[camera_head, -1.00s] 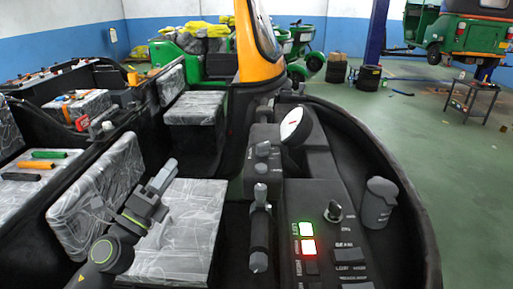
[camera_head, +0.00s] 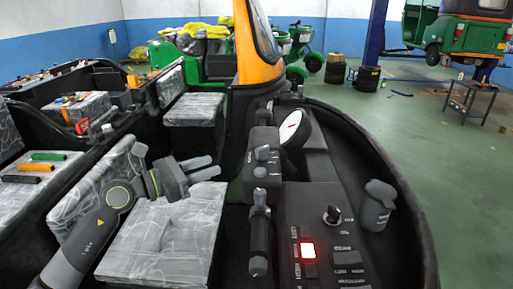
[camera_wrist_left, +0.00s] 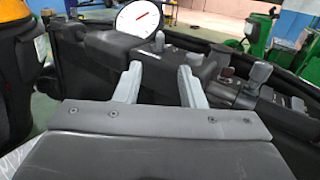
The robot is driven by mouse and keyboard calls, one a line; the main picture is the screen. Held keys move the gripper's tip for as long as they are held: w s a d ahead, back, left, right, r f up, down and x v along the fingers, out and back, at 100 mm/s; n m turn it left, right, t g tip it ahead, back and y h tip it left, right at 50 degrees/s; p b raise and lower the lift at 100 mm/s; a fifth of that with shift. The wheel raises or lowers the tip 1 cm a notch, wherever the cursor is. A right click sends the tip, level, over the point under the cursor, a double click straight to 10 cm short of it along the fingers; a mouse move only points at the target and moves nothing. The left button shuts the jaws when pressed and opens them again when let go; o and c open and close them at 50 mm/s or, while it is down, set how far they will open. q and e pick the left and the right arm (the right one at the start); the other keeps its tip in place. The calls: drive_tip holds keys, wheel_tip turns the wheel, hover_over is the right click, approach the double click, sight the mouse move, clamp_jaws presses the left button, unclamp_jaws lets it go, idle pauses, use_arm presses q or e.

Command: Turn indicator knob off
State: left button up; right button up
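The dashboard panel (camera_head: 318,190) has a grey key-like knob (camera_head: 332,214) near its middle. Two more grey knobs (camera_head: 262,153) sit on a raised box left of the white gauge (camera_head: 290,127); I cannot tell which knob is the indicator knob. A button lamp (camera_head: 308,249) on the panel glows red. My left gripper (camera_head: 208,168) is open and empty, left of the raised box, over the seats. In the left wrist view its fingers (camera_wrist_left: 160,82) are spread, with small knobs (camera_wrist_left: 158,40) and the gauge (camera_wrist_left: 138,18) beyond them. My right gripper is out of view.
A wrapped seat (camera_head: 165,240) lies under my left arm. Coloured markers (camera_head: 48,156) lie on another seat at left.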

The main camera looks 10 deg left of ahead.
sight(256, 150)
use_arm(q)
drive_tip(key=p+x, duration=0.3)
drive_tip(key=x, duration=1.1)
drive_tip(key=shift+w+d+p, duration=0.2)
drive_tip(key=shift+w+p, duration=0.05)
drive_tip(key=shift+p, duration=0.1)
drive_tip(key=shift+c, duration=0.5)
drive_tip(key=shift+f, duration=0.1)
clamp_jaws()
